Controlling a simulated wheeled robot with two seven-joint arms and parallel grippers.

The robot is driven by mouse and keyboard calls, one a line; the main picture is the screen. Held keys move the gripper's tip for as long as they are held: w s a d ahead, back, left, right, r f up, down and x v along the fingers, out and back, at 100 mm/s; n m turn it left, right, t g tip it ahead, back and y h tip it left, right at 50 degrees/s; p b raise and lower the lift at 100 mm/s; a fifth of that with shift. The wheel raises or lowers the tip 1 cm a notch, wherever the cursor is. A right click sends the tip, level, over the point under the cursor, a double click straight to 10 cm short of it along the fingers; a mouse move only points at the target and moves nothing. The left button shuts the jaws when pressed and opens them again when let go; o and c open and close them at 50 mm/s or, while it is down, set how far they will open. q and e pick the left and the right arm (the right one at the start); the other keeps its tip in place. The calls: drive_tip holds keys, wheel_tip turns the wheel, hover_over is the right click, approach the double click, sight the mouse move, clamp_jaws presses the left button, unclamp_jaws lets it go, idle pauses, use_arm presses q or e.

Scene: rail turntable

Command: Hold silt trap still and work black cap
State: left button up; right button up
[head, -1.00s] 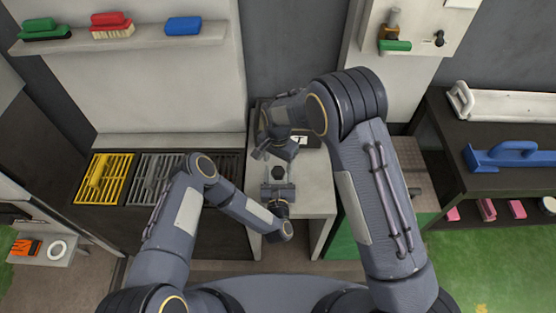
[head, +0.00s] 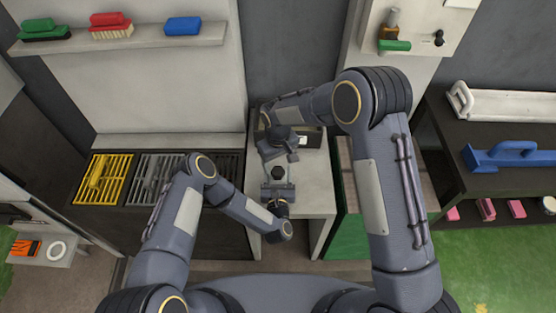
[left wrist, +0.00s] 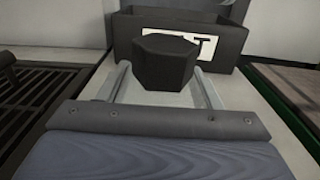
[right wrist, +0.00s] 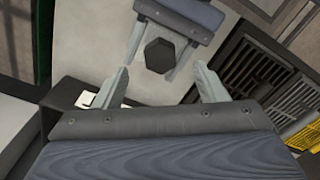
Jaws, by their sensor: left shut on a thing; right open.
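The black hexagonal cap (head: 278,173) sits between the fingers of my left gripper (head: 278,186). It shows large in the left wrist view (left wrist: 166,62) and from above in the right wrist view (right wrist: 159,55). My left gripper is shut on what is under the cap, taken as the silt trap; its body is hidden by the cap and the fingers. My right gripper (right wrist: 161,76) is open and empty. Its fingertips point toward the cap, apart from it, and in the head view it is just behind the cap.
A dark open box (left wrist: 125,37) with a partly hidden white label stands behind the cap on the pale bench (head: 318,190). Dark grates (head: 155,178) and a yellow grate (head: 100,180) lie to the left. A green-sided bin (head: 347,235) stands to the right.

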sight(278, 171)
drive_tip(key=shift+f, duration=0.1)
drive_tip(key=shift+f, duration=1.95)
drive_tip(key=c, duration=1.3)
drive_tip(key=shift+o, duration=0.2)
drive_tip(key=m, duration=0.4)
drive_tip(key=shift+m, duration=1)
